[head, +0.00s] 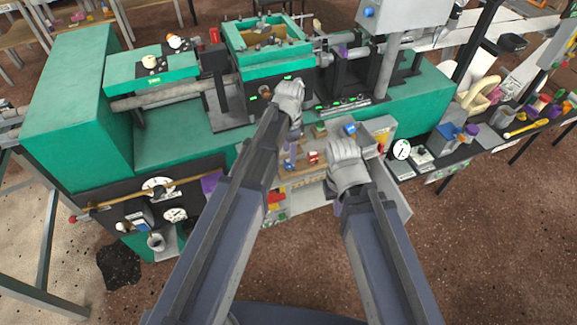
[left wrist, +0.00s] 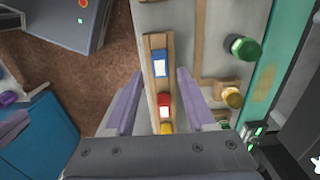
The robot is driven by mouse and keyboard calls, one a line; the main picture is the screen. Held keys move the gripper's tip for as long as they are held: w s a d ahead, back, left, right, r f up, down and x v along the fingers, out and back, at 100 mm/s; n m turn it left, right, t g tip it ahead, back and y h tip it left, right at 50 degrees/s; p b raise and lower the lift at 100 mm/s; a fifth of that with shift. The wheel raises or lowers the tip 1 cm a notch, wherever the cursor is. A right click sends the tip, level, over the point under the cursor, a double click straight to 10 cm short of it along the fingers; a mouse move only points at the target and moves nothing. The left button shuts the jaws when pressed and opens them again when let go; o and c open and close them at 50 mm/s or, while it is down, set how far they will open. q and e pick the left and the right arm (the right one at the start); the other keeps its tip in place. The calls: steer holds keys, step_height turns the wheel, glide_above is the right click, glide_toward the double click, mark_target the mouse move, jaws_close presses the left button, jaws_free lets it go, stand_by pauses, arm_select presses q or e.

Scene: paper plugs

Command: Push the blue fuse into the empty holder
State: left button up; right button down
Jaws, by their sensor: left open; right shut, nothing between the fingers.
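In the left wrist view a blue fuse (left wrist: 160,64) with a white face sits on a wooden strip (left wrist: 148,79). A red fuse (left wrist: 165,103) and a yellow piece (left wrist: 167,127) are in line below it. My left gripper (left wrist: 160,90) is open, its purple fingers on either side of the strip and apart from the fuses. In the head view my left gripper (head: 291,90) is at the panel's upper left. My right gripper (head: 345,158) is shut and empty over the panel's right side. A blue piece (head: 350,128) shows above it. I cannot make out an empty holder.
The green machine (head: 185,145) rises behind and left. A side bench (head: 475,140) with small parts is at right. Brown floor lies in front.

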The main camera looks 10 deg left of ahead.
arm_select(q)
steer(key=shift+f+b, duration=1.85)
steer(key=shift+f, duration=0.1)
steer(key=shift+c, duration=0.2)
jaws_close()
steer(key=shift+r, duration=0.15)
steer(key=shift+r+p, duration=2.45)
steer(key=shift+p, duration=0.15)
steer(key=shift+d, duration=0.1)
